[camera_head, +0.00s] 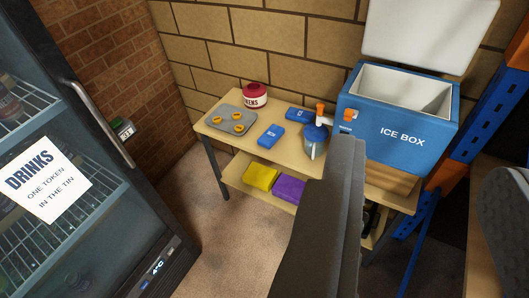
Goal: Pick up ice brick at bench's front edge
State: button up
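A blue ice brick (271,136) lies flat at the front edge of the wooden bench (215,127), right of the grey tray. A second blue ice brick (299,114) lies further back, near the wall. My gripper (345,145) shows as a dark grey shape rising from the bottom of the picture, its tip in front of the ice box. It is to the right of the front ice brick and apart from it in the picture. Its fingers cannot be told apart, and I see nothing held in it.
A grey tray (222,122) with yellow rings, a red-and-white tin (255,97), a blue jug with orange top (314,139) and an open ice box (385,128) stand on the bench. Yellow (260,176) and purple (289,188) cloths lie below. A drinks fridge (70,150) stands left.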

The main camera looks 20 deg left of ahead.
aim_at(272, 134)
jog(key=k, duration=0.7)
jog(key=u, duration=0.4)
jog(key=i, duration=1.15)
jog(key=u, duration=0.55)
jog(key=i, duration=1.25)
jog(key=z, duration=0.2)
